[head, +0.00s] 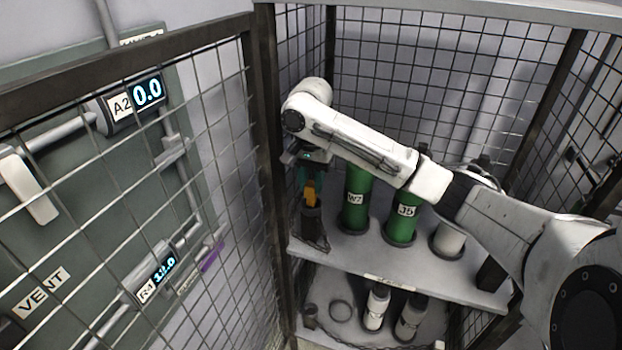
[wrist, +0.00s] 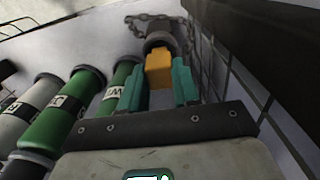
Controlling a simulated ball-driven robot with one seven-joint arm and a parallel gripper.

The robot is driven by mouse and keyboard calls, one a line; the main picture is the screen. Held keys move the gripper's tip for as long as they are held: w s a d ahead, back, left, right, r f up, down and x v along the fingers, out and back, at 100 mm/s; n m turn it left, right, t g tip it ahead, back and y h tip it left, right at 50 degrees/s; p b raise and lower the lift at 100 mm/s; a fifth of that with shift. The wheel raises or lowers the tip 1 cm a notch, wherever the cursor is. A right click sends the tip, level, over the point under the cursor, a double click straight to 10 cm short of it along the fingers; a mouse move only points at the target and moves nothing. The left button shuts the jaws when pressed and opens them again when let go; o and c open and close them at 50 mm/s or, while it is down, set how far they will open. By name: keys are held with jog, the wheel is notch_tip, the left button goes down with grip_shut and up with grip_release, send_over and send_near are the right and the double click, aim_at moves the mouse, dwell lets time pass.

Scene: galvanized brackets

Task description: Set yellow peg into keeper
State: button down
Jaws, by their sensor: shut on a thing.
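The yellow peg (head: 310,192) is orange-yellow and points down in the head view. My gripper (head: 309,182) is shut on it, with its teal fingers on either side. In the wrist view the peg (wrist: 158,70) sits between the fingertips (wrist: 158,84). The keeper (head: 312,224) looks like a dark upright cup on the shelf's left corner, directly below the peg. In the wrist view the keeper (wrist: 159,42) lines up just beyond the peg's end. The peg's lower end meets the keeper's mouth in the picture; I cannot tell whether it is inside.
Green cylinders marked W7 (head: 355,200) and J5 (head: 402,215) stand right of the keeper on the shelf (head: 375,254). A chain (wrist: 143,18) lies beside the keeper. Wire mesh and a dark cage post (head: 268,150) stand close on the left.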

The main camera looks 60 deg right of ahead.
jog(key=shift+f, duration=0.85)
jog(key=c, duration=0.7)
grip_release()
jog(key=shift+c, duration=0.2)
jog(key=shift+r, duration=0.1)
notch_tip(320, 180, up, 11)
jog(key=shift+f, duration=0.2)
jog(key=shift+s+f, duration=0.1)
